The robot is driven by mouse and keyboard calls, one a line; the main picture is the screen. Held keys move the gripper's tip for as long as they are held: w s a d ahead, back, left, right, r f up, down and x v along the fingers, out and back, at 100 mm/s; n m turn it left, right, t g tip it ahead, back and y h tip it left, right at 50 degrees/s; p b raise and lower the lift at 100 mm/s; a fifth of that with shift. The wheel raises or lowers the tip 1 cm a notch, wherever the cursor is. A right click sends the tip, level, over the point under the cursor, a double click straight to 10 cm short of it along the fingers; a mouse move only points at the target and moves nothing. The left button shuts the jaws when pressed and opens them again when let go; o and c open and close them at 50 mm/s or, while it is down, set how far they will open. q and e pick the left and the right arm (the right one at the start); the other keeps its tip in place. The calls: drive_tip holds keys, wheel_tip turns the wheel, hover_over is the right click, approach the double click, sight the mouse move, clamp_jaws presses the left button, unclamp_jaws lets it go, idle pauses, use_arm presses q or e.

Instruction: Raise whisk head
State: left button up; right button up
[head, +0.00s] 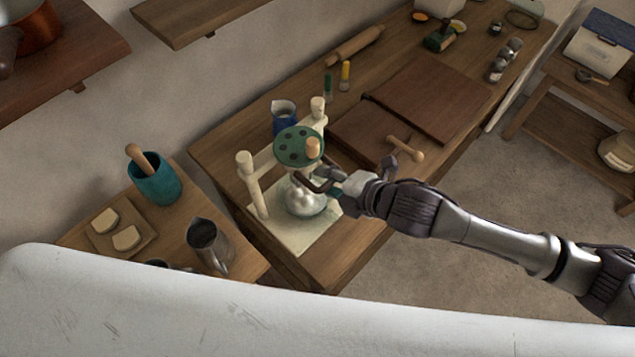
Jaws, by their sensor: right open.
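The whisk stand is on the wooden table, with a cream base board (297,240) and two pale posts (252,183). A round green plate with dark holes and a wooden knob, seemingly the whisk head (291,150), sits between the posts. Below it is a bowl (305,198) with white, rounded contents. My right gripper (318,182) is open beside the stand, just below the green plate and over the bowl's right side. Whether its fingers touch the stand I cannot tell. The gripper hides part of the bowl and the stand's right side. My left gripper is not in view.
A blue jug (284,116) stands close behind the stand. Dark boards (430,98) and a wooden mallet-like tool (406,148) lie to the right. A rolling pin (354,46) lies at the back. A lower side table at left holds a teal mortar (155,183) and a metal pitcher (207,243).

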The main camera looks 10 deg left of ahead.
drive_tip(key=shift+s+d+r+p, duration=0.15)
drive_tip(key=shift+d+r+p, duration=0.1)
drive_tip(key=shift+p, duration=0.15)
drive_tip(key=p+v, duration=0.3)
drive_tip(key=v, duration=0.1)
drive_tip(key=shift+s+r, duration=0.1)
drive_tip(key=shift+r, duration=0.05)
drive_tip(key=shift+v, duration=1.05)
